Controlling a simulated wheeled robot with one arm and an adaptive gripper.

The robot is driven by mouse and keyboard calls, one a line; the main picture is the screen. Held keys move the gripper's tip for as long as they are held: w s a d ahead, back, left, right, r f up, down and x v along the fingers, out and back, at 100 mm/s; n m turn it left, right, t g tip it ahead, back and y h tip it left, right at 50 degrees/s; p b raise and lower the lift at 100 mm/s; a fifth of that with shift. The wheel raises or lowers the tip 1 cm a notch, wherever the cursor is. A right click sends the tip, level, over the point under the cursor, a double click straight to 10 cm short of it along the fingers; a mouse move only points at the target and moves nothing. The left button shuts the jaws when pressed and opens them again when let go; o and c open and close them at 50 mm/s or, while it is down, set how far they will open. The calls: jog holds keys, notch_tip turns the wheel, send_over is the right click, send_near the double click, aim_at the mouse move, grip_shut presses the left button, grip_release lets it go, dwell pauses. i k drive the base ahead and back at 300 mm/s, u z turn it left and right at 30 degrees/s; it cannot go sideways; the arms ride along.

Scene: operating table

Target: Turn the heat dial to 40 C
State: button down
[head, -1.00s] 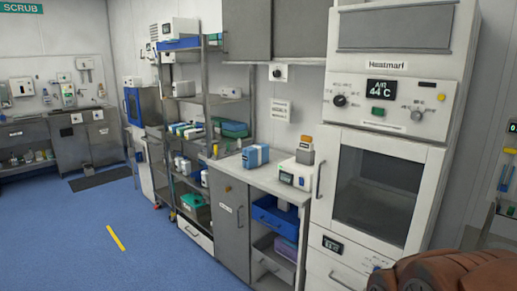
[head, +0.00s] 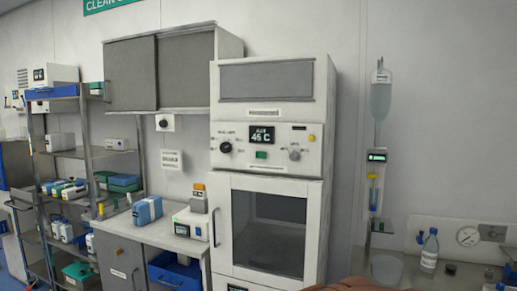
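The tall white warming cabinet (head: 321,150) stands right of centre in the head view. Its upper panel has a black display (head: 262,135) that appears to read 46 C, though the digits are small. A black dial (head: 226,147) sits left of the display and a grey dial (head: 294,153) sits right of it. A green button (head: 261,155) is below the display. Which dial sets the heat cannot be read from the labels. My gripper is not in view; a brown part at the bottom edge seems to be of my arm.
A counter (head: 160,236) with a blue box (head: 147,210) and a white device (head: 190,221) adjoins the cabinet on the left. A metal shelf rack (head: 85,130) stands farther left. On the right are a drip stand (head: 375,205), a bottle (head: 430,250) and a gauge (head: 467,237).

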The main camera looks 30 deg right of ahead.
aim_at(225, 147)
jog(key=u, duration=0.1)
jog(key=i, duration=0.35)
jog(key=u, duration=1.7)
